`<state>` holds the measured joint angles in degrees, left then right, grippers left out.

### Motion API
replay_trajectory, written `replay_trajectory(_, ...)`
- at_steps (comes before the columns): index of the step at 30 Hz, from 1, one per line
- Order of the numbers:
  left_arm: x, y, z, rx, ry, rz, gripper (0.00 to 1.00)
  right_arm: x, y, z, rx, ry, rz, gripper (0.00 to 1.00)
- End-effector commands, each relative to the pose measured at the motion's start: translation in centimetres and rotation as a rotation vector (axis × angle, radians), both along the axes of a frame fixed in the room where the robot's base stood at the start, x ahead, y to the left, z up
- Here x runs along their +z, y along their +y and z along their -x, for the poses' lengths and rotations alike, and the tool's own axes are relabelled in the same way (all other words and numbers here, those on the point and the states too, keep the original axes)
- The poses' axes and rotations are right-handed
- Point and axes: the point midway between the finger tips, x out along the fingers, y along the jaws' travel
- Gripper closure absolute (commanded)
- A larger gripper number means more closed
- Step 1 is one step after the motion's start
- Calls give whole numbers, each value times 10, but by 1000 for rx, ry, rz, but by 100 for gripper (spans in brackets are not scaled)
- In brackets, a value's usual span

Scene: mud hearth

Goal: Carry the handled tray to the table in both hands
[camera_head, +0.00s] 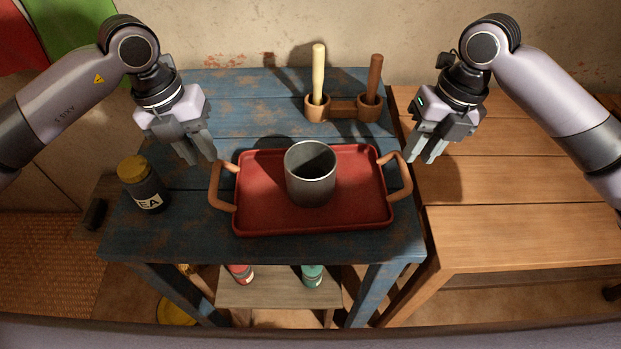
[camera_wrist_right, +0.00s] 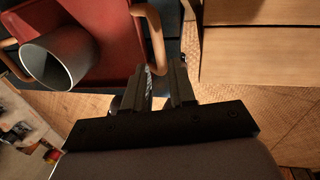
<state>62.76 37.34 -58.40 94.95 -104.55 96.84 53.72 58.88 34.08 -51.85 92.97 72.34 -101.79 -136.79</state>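The red handled tray (camera_head: 262,207) lies flat on the blue table (camera_head: 150,236), with a grey metal cup (camera_head: 312,188) upright on it. Its brown handles stick out at the left (camera_head: 216,190) and right (camera_head: 402,178). My left gripper (camera_head: 200,156) is open and empty, above and just behind the left handle. My right gripper (camera_head: 426,156) is open and empty, just beyond the right handle, apart from it. In the right wrist view the tray (camera_wrist_right: 118,40), its handle (camera_wrist_right: 153,35) and the cup (camera_wrist_right: 45,62) show ahead of the parted fingers (camera_wrist_right: 160,82).
A bare wooden table (camera_head: 510,235) stands to the right, close beside the blue one. A dark jar with a yellow lid (camera_head: 145,188) stands left of the tray. A wooden holder (camera_head: 343,108) with two upright handles stands behind. A low shelf (camera_head: 280,290) holds bottles below.

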Motion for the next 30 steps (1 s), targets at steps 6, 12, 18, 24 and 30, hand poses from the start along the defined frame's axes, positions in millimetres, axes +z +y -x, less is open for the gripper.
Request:
replay_trajectory(6, -2, -1, 0, -1, 2, 3, 74, -2, 1, 0, -2, 0, 0, 75)
replay_trajectory(12, -25, -5, 1, -1, 5, 4, 74, -25, 5, 1, -1, 3, 0, 75)
replay_trajectory(18, -53, -11, 0, -2, 3, 5, 74, -53, 10, 1, -3, 2, -1, 75)
replay_trajectory(24, -68, -14, 0, -2, 1, 6, 74, -69, 13, 1, -3, 1, 0, 75)
replay_trajectory(30, -70, -14, -1, -2, 0, 5, 74, -71, 14, 1, -2, -2, 0, 75)
